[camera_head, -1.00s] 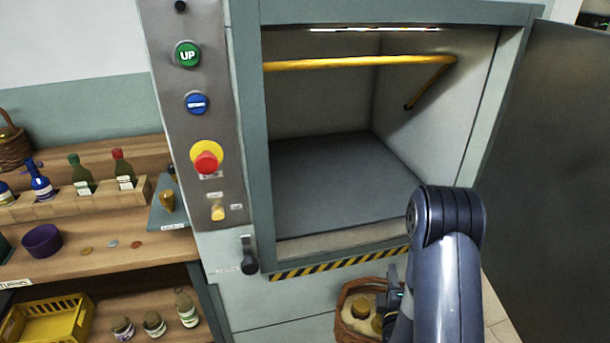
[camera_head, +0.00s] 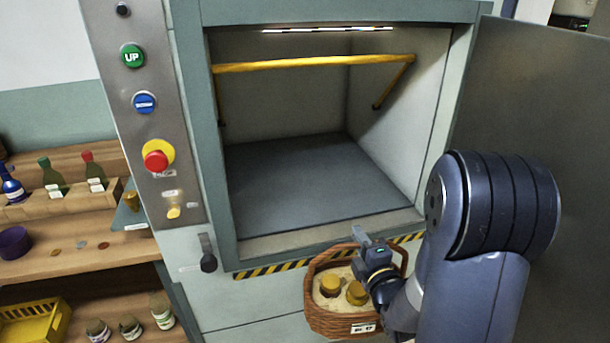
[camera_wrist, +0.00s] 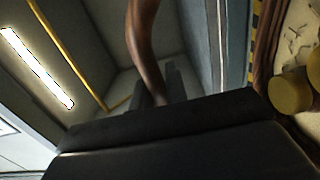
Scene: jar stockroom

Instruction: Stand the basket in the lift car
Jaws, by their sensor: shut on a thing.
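A brown wicker basket (camera_head: 345,318) hangs just below and in front of the lift car's sill in the head view. It holds jars with yellow lids (camera_head: 331,285) on a pale lining and has a tag on its front. My gripper (camera_head: 362,243) is shut on the basket's handle at its top. In the wrist view the brown handle (camera_wrist: 146,45) runs between my fingers, and the basket's rim (camera_wrist: 268,50) shows at the right. The lift car (camera_head: 310,185) is open and empty, with a grey floor.
A yellow bar (camera_head: 300,63) crosses the upper part of the lift car. The grey door (camera_head: 535,110) stands open at the right. A striped sill edge (camera_head: 270,267) borders the opening below. A button panel (camera_head: 150,110) and shelves with bottles (camera_head: 55,178) are at the left.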

